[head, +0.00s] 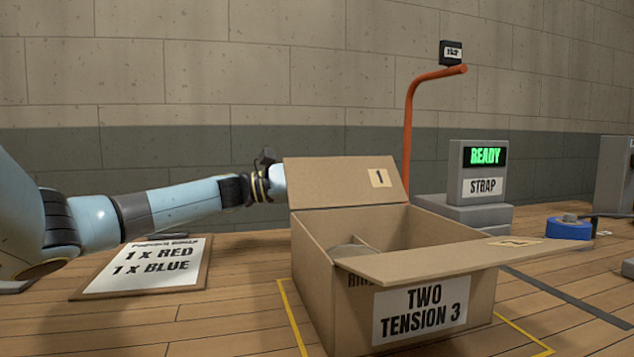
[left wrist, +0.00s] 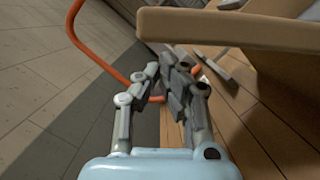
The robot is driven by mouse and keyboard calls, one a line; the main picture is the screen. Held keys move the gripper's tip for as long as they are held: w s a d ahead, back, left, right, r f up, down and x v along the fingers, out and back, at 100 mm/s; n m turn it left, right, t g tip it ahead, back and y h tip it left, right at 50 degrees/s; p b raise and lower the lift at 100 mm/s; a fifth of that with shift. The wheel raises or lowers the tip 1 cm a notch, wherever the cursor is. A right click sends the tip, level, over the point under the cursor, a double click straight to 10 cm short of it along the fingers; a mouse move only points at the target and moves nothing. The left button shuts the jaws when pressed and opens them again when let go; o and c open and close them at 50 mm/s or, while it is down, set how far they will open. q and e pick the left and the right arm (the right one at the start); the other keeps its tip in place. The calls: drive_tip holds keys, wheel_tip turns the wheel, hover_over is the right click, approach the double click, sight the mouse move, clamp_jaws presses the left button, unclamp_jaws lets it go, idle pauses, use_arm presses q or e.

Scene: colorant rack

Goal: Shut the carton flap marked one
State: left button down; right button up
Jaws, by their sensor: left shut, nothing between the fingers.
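The open carton (head: 312,265) stands on the wooden table with a "TWO TENSION 3" label on its front. The flap marked 1 (head: 335,182) stands raised at its back, leaning a little backward. The flap marked 2 (head: 440,260) is open and roughly level at the front. My left arm reaches in from the left, and its gripper is hidden behind flap 1 in the head view. In the left wrist view my left gripper (left wrist: 170,65) has its fingers together and empty, below a cardboard edge (left wrist: 225,28). My right gripper is not in view.
A round grey item (head: 348,251) sits inside the carton. An order board (head: 150,270) lies to the left. An orange post (head: 408,130) and a strap machine (head: 483,185) reading READY stand behind. A blue roll (head: 568,230) lies at right. Yellow tape marks the table around the carton.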

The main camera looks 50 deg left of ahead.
use_arm(q)
drive_tip(key=shift+s+d+r, duration=0.35)
drive_tip(key=shift+d+r, duration=0.2)
drive_tip(key=shift+r, duration=0.05)
drive_tip(key=shift+d, duration=0.1)
